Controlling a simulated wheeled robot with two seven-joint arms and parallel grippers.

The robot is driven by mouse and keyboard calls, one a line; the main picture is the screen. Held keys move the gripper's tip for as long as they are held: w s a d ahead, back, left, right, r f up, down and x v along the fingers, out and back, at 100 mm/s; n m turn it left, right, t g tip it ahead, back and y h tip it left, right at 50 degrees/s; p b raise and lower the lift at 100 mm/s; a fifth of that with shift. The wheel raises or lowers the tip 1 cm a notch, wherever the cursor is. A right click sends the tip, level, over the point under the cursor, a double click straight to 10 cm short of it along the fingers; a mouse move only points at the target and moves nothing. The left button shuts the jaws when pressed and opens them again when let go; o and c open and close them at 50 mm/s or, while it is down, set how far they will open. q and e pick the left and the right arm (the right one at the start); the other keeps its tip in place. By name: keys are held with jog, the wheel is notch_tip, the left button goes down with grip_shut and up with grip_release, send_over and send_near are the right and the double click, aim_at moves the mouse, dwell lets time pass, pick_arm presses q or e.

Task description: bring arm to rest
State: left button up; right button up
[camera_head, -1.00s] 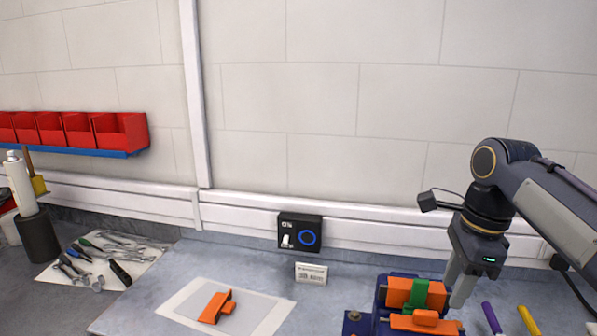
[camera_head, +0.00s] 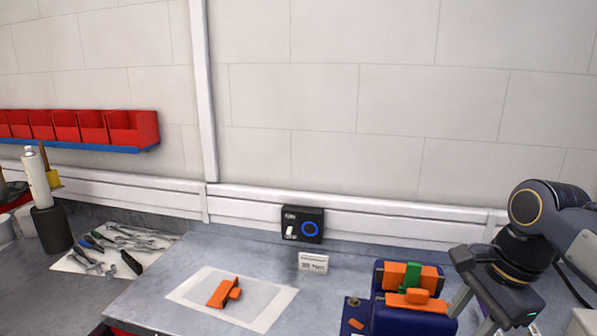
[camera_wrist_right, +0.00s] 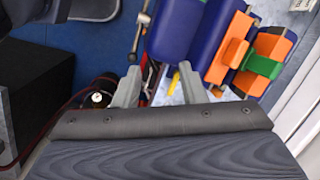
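My right arm comes in from the right in the head view. Its gripper (camera_head: 474,312) is tilted low beside the blue fixture (camera_head: 402,319) and clear of it. In the right wrist view the two grey fingers (camera_wrist_right: 158,85) stand apart with nothing between them. The blue fixture also shows there (camera_wrist_right: 176,30). It holds orange blocks (camera_head: 407,299) with a green piece (camera_head: 412,275) across them. My left gripper is in neither view.
An orange part (camera_head: 222,293) lies on a pale mat (camera_head: 180,291) on the bench. A black box with a blue ring (camera_head: 310,229) is on the wall behind a small label card (camera_head: 313,263). Tools (camera_head: 120,240) lie at left below red bins (camera_head: 92,126).

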jog(key=s+a+f+n+t+y, duration=0.1)
jog(key=s+a+f+n+t, duration=0.3)
jog(key=s+f+n, duration=0.9)
jog(key=shift+s+a+f+n+y, duration=0.4)
jog(key=shift+a+f+n, duration=0.1)
jog(key=shift+a, duration=0.1)
